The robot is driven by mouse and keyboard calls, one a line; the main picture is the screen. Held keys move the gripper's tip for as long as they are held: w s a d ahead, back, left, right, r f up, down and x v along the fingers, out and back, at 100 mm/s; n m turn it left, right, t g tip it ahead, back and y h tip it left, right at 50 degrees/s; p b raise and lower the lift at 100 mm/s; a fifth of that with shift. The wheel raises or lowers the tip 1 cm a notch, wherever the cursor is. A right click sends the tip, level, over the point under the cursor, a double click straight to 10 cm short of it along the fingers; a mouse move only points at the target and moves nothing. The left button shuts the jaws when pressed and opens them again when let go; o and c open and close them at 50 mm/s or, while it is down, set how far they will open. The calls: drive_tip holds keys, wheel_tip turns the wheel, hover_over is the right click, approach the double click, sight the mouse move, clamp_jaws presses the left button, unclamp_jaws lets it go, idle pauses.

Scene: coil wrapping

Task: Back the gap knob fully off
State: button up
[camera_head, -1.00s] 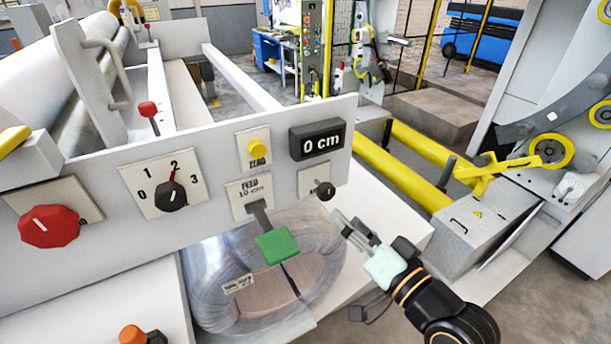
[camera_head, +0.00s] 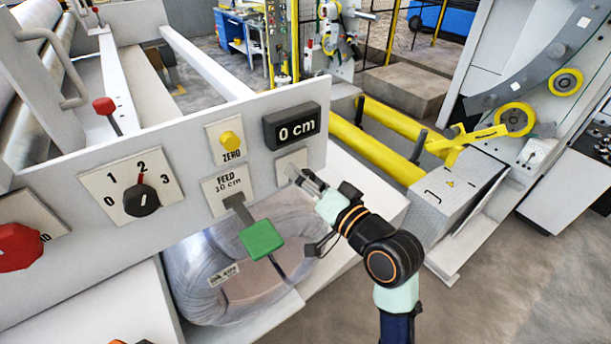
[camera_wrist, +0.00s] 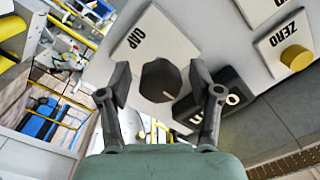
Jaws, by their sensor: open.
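The gap knob (camera_wrist: 159,80) is a dark round knob with a short white pointer line. It sits on a white plate marked GAP (camera_wrist: 143,42), upside down in the wrist view. My gripper (camera_wrist: 160,82) is open, its two fingers on either side of the knob with visible space between finger and knob; exact depth is hard to tell.
On the same panel are a yellow ZERO button (camera_head: 230,141), a green feed lever (camera_head: 262,239) just left of my gripper, a 0-3 selector (camera_head: 141,199) and a red knob (camera_head: 18,247). A wrapped coil (camera_head: 205,290) lies below. Yellow rails (camera_head: 365,148) run behind right.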

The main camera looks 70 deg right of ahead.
drive_tip(key=shift+c, duration=0.2)
drive_tip(key=c, duration=1.1)
